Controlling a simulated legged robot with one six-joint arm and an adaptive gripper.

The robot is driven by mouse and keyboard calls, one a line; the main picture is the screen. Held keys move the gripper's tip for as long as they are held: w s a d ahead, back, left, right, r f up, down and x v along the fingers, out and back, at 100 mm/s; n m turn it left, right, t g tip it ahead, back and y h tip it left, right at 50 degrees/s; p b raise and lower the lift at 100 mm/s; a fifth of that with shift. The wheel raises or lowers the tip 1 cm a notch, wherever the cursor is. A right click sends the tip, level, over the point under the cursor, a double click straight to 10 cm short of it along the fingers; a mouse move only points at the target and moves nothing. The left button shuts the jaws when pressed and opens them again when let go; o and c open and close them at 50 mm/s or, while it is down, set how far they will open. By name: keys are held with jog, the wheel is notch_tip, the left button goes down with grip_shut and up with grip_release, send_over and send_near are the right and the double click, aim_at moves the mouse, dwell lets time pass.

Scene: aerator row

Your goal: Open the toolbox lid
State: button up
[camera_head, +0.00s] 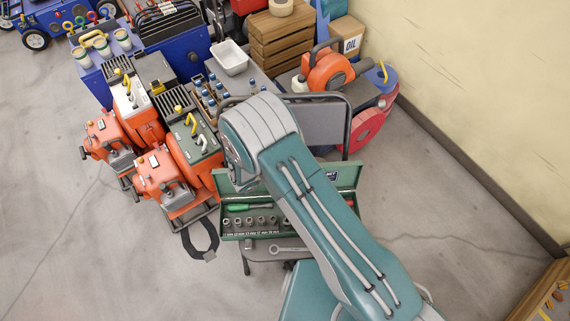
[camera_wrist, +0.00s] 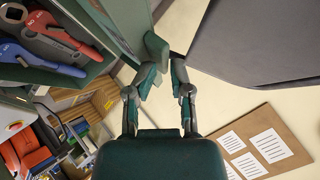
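The green toolbox (camera_head: 229,236) stands on a small grey stand, with sockets and a green-handled screwdriver showing inside. Its lid (camera_head: 347,174) stands raised at the back edge; my arm hides the middle of the toolbox and lid. In the wrist view, the green panel that looks like the lid (camera_wrist: 117,22) runs down to the left of my fingertips. My gripper (camera_wrist: 165,75) has its fingers apart, with a gap and nothing clearly held between them. The left fingertip is close to the panel's end; I cannot tell if they touch. My gripper is hidden in the head view.
Orange machines (camera_head: 160,180) stand close on the left. A grey cart (camera_head: 320,122) with a dark rail is behind the toolbox, near an orange-red machine (camera_head: 328,72).

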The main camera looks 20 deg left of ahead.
jog(key=shift+f, duration=0.15)
dwell(0.4)
jog(key=shift+s+a+r, duration=0.25)
jog(key=shift+r, duration=0.05)
jog(key=v, duration=1.1)
jog(key=shift+s, duration=0.1)
